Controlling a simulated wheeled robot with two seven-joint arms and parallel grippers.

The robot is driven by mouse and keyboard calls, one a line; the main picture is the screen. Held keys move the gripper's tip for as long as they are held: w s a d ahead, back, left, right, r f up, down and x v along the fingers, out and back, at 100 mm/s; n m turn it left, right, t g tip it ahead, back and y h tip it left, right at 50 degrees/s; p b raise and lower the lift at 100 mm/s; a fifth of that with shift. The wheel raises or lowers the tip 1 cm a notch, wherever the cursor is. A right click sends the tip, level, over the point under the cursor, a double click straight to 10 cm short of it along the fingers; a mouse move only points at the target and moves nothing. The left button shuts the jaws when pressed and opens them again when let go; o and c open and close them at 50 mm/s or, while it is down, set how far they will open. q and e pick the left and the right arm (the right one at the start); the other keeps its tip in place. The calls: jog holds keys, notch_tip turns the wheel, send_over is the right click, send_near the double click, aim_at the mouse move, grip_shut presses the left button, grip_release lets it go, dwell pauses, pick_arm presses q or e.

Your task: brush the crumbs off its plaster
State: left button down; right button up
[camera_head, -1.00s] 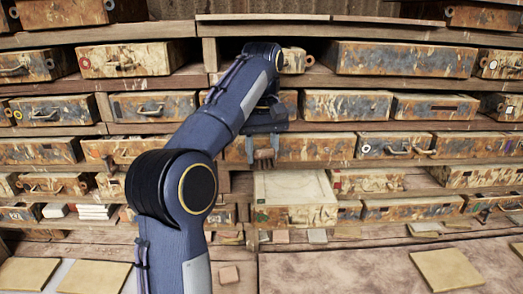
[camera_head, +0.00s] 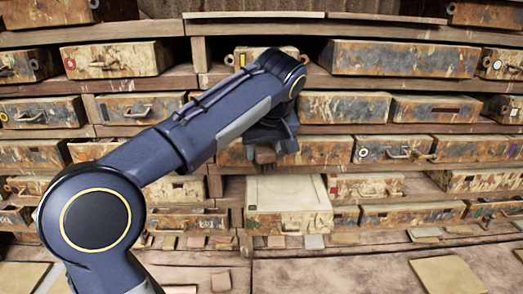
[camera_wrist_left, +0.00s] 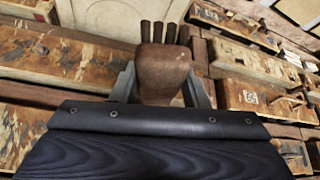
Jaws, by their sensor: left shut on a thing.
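A pale plaster slab (camera_head: 285,190) fills the top of a box-like drawer (camera_head: 290,221) that sticks out from the lower middle of the shelving. In the left wrist view the plaster (camera_wrist_left: 120,14) lies beyond the brush tip. My left gripper (camera_head: 266,148) is shut on a brown brush (camera_wrist_left: 165,72) with dark bristles pointing away from the wrist. In the head view the brush (camera_head: 265,155) hangs above the back part of the slab, and a gap seems to show between them. No crumbs can be made out on the plaster at this size. My right gripper is out of view.
Worn, paint-stained drawers such as one at the upper right (camera_head: 400,58) fill the shelves around. Small tile pieces (camera_head: 314,242) lie along the ledge below the drawer. A square yellowish tile (camera_head: 448,272) lies on the bench at the front right.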

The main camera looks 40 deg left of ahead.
pick_arm(q)
jog(key=shift+w+d+r, duration=0.15)
jog(key=shift+d, duration=0.1)
jog(key=shift+y, duration=0.3)
jog(key=shift+f+b, duration=0.75)
notch_tip(320, 180, down, 3)
jog(key=b, duration=0.2)
jog(key=shift+f+b, duration=0.2)
jog(key=shift+b, duration=0.2)
jog(key=shift+r, duration=0.1)
